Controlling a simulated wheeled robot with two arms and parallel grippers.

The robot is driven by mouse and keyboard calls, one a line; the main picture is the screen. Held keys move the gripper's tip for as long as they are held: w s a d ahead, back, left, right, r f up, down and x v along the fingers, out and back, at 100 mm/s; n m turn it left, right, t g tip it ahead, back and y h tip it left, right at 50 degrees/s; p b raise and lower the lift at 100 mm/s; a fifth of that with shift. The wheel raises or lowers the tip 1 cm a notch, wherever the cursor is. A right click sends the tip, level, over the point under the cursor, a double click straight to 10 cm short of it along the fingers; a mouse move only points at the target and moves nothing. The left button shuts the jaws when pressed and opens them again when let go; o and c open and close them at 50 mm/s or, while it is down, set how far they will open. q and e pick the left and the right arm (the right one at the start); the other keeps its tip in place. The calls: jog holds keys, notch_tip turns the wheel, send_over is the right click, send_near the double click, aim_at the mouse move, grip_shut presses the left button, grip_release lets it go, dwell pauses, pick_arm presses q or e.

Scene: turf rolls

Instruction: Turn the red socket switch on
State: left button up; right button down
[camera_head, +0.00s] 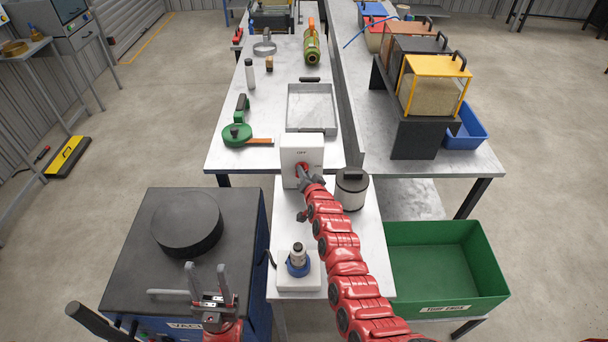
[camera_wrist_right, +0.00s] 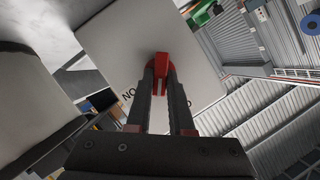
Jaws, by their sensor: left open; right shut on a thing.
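The red socket switch (camera_wrist_right: 163,58) is a red knob on the face of a white box (camera_head: 302,144) that stands on the metal table. In the head view my right gripper (camera_head: 303,176) covers much of the knob. My left gripper (camera_head: 209,285) is open and empty over the front of the dark vacuum unit (camera_head: 130,270).
A white canister with a dark lid (camera_head: 351,190) stands close right of my right gripper. A small blue-and-white device (camera_head: 298,264) stands in front on the table. A green bin (camera_head: 435,262) is at the right. A metal tray (camera_head: 311,100) lies behind the white box.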

jog(key=shift+d+f+m+t+y+b, duration=0.15)
jog(key=shift+m+t+y+b, duration=0.35)
jog(key=shift+m+b, duration=1.7)
jog(key=shift+f+m+t+y+b, duration=0.25)
jog(key=shift+m+y+b, duration=0.35)
jog(key=shift+b, duration=3.15)
jog(key=shift+d+f+m+t+y+b, duration=0.1)
jog(key=shift+m+t+y+b, duration=0.4)
jog(key=shift+m+b, duration=1.7)
jog(key=shift+n+b, duration=0.8)
jog(key=c, duration=0.8)
grip_release()
jog(key=shift+s, duration=0.1)
jog(key=b+v, duration=0.2)
jog(key=v, duration=1.5)
jog(key=shift+s, duration=0.2)
